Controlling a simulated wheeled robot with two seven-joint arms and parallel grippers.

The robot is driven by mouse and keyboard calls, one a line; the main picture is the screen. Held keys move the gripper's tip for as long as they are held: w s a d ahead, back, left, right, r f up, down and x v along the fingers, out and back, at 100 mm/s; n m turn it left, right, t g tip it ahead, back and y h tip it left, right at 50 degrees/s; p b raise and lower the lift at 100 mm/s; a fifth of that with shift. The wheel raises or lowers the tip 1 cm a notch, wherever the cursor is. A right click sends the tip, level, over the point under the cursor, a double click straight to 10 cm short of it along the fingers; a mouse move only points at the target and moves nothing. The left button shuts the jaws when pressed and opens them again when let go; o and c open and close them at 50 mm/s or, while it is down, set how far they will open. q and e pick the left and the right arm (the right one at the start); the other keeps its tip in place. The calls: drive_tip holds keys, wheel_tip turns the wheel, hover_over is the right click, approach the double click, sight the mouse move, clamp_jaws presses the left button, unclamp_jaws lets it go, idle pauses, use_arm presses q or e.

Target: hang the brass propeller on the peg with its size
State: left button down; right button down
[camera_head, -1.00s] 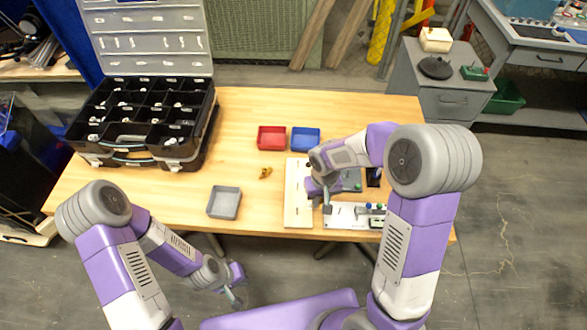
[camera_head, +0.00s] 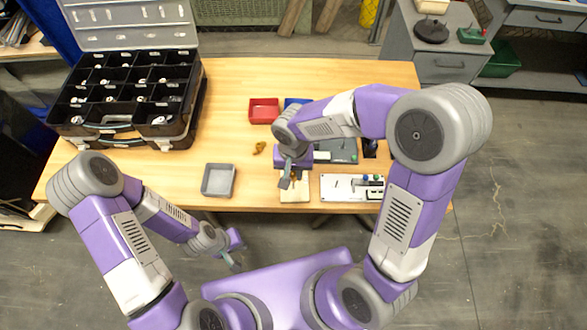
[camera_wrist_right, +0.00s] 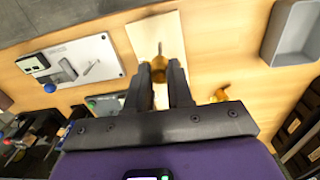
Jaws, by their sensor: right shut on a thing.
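My right gripper (camera_head: 287,182) is over the pale board (camera_head: 297,197) at the table's front edge. In the right wrist view its fingers (camera_wrist_right: 160,72) are shut on a small brass-coloured piece (camera_wrist_right: 159,62), with the pale board (camera_wrist_right: 150,25) beyond it. The piece's shape is mostly hidden between the fingers, and I cannot make out the pegs or their sizes. Another brass-coloured piece (camera_head: 259,147) lies on the table left of the board; it also shows in the right wrist view (camera_wrist_right: 220,96). My left gripper (camera_head: 235,263) is off the table's front edge, too small to read.
A grey tray (camera_head: 219,194) stands left of the board. A red bin (camera_head: 264,111) and a partly hidden blue bin (camera_head: 295,102) are behind. A white panel (camera_head: 340,187) with knobs is to the right. A black compartment case (camera_head: 127,98) fills the table's left end.

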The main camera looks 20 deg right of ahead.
sight(293, 182)
drive_tip(key=shift+f, duration=0.55)
drive_tip(key=shift+f+b, duration=0.25)
drive_tip(key=shift+b, duration=0.4)
idle(0.7)
drive_tip(key=shift+f+b, duration=0.6)
drive_tip(key=shift+f, duration=0.25)
drive_tip(key=shift+f+b, duration=0.4)
drive_tip(key=shift+b, duration=0.2)
drive_tip(key=shift+f, duration=0.2)
drive_tip(key=shift+f+b, duration=0.55)
drive_tip(key=shift+b, duration=0.2)
drive_tip(key=shift+f, duration=0.15)
drive_tip(key=shift+f+b, duration=0.2)
drive_tip(key=shift+b, duration=0.15)
